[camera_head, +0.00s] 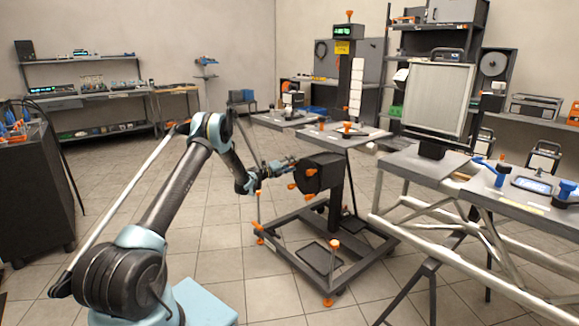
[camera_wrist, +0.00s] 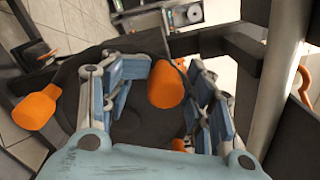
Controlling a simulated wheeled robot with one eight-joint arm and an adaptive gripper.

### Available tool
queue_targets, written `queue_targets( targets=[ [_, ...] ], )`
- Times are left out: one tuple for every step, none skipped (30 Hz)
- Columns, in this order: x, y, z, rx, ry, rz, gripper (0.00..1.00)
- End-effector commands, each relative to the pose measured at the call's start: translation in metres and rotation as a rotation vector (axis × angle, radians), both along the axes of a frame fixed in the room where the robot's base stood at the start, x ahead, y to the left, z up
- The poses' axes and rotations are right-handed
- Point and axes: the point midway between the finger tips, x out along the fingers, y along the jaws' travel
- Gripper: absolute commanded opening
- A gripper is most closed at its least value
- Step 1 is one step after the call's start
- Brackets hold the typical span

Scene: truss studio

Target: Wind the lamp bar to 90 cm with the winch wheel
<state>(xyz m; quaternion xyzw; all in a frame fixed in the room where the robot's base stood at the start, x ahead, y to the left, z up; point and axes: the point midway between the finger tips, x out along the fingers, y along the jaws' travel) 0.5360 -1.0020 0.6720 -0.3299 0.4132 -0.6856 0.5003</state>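The winch wheel is a dark round disc (camera_head: 311,176) with orange knobs, low on a dark upright post on a wheeled frame. It fills much of the wrist view as a dark disc (camera_wrist: 68,78). My gripper (camera_head: 291,163) is at the wheel's left side. In the wrist view, my gripper's blue-grey fingers (camera_wrist: 168,75) lie either side of an orange knob (camera_wrist: 165,85). I cannot tell whether they press on it. A second orange knob (camera_wrist: 36,108) is left of the fingers. A green display (camera_head: 342,31) tops the post; its figures are unreadable. I cannot clearly identify the lamp bar.
A grey table plate (camera_head: 330,139) with orange knobs is above the wheel. A large pale panel (camera_head: 438,97) stands at the right, behind a truss bench (camera_head: 425,168) with blue clamps. A dark cabinet (camera_head: 35,195) is far left. The tiled floor (camera_head: 215,255) is open around the wheeled frame.

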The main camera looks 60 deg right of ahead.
Motion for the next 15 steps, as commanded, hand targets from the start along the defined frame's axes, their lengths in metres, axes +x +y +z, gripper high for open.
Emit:
queue_targets(
  targets=[
    [0.0, 0.0, 0.0, 0.0, 0.0, 0.0, 0.48],
    [0.001, 0.0, 0.0, 0.0, 0.0, 0.001, 0.48],
    [0.001, 0.001, 0.0, 0.0, 0.0, 0.001, 0.48],
    [0.001, 0.001, 0.0, -0.001, 0.0, 0.002, 0.48],
    [0.002, 0.001, 0.0, -0.001, 0.0, 0.002, 0.48],
    [0.002, 0.002, 0.0, 0.0, 0.0, 0.002, 0.48],
    [0.003, 0.004, 0.0, 0.0, 0.0, 0.003, 0.48],
    [0.004, 0.006, 0.0, 0.0, 0.0, 0.003, 0.48],
    [0.005, 0.009, 0.0, 0.0, 0.001, 0.003, 0.48],
    [0.006, 0.013, 0.0, 0.0, 0.001, 0.003, 0.48],
    [0.008, 0.017, -0.001, 0.0, 0.001, 0.003, 0.48],
    [0.01, 0.023, -0.001, 0.0, 0.001, 0.003, 0.48],
    [0.011, 0.028, -0.001, -0.001, 0.001, 0.004, 0.48],
    [0.013, 0.033, -0.001, -0.001, 0.001, 0.004, 0.48],
    [0.015, 0.041, -0.002, 0.0, 0.001, 0.004, 0.48]
  ],
)
